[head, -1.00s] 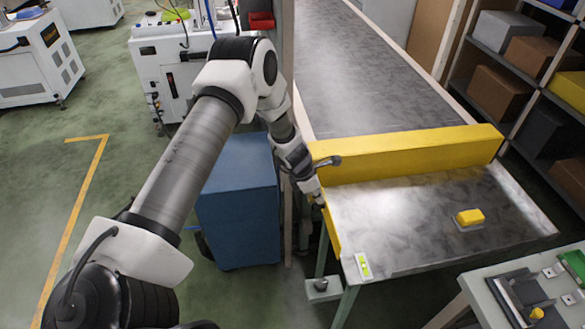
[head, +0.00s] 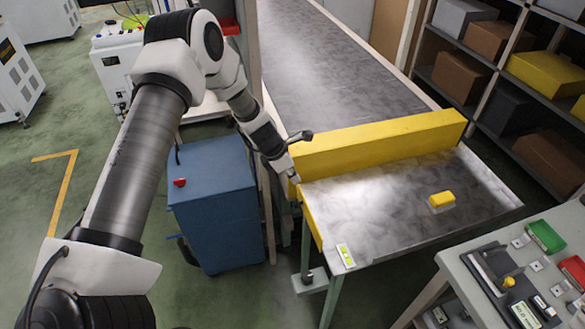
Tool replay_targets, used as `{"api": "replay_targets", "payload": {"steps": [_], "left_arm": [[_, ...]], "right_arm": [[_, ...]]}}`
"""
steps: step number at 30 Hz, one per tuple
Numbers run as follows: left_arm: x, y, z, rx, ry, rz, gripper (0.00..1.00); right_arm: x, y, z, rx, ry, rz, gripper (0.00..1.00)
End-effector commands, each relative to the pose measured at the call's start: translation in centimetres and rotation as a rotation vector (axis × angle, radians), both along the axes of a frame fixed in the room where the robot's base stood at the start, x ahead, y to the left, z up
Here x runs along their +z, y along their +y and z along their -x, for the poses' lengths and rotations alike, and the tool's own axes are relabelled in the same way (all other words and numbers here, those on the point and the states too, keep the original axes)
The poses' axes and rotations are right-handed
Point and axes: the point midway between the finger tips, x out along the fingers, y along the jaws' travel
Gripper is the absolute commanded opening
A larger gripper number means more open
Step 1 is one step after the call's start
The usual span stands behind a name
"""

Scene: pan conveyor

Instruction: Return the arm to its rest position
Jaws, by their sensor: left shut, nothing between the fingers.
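My left arm comes in from the left and reaches up and over toward the conveyor. My left gripper (head: 291,176) is shut and empty, at the left end of the yellow barrier (head: 380,144), beside the left edge of the metal conveyor table (head: 380,205). I cannot tell whether it touches the barrier. My right gripper is not in view.
A blue cabinet (head: 215,205) stands left of the table, close under my left arm. A grey workbench (head: 465,268) with parts is at lower right. Shelves with boxes (head: 545,75) stand at right.

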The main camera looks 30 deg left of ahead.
Motion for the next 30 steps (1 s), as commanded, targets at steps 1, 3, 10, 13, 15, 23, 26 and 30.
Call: {"api": "replay_targets", "payload": {"steps": [1, 3, 10, 13, 15, 23, 26, 30], "left_arm": [[0.9, -0.2, -0.2, -0.001, -0.001, -0.001, 0.0], [1.3, -0.3, -0.4, -0.001, 0.0, -0.001, 0.0], [1.3, -0.4, -0.3, 0.002, 0.005, 0.0, 0.0], [-0.9, -0.9, 0.6, -0.014, 0.037, -0.008, 0.0], [-3.6, -2.5, 2.6, -0.05, 0.095, -0.017, 0.0], [-14.5, -7.5, 22.0, -0.594, 0.364, -0.196, 0.0], [-15.9, -8.0, 31.2, -1.13, 0.35, -0.283, 0.0], [-13.7, -9.1, 37.0, -1.917, 0.076, -0.349, 0.0]], "right_arm": [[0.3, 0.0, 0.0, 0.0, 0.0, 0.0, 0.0], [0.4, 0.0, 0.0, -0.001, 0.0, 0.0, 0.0], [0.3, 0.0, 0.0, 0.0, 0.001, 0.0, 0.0], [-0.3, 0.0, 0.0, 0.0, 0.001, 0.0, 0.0], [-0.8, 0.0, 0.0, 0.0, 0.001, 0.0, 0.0], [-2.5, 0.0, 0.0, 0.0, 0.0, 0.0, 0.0], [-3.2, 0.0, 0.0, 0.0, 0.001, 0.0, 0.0], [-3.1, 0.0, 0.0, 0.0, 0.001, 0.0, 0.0]]}}
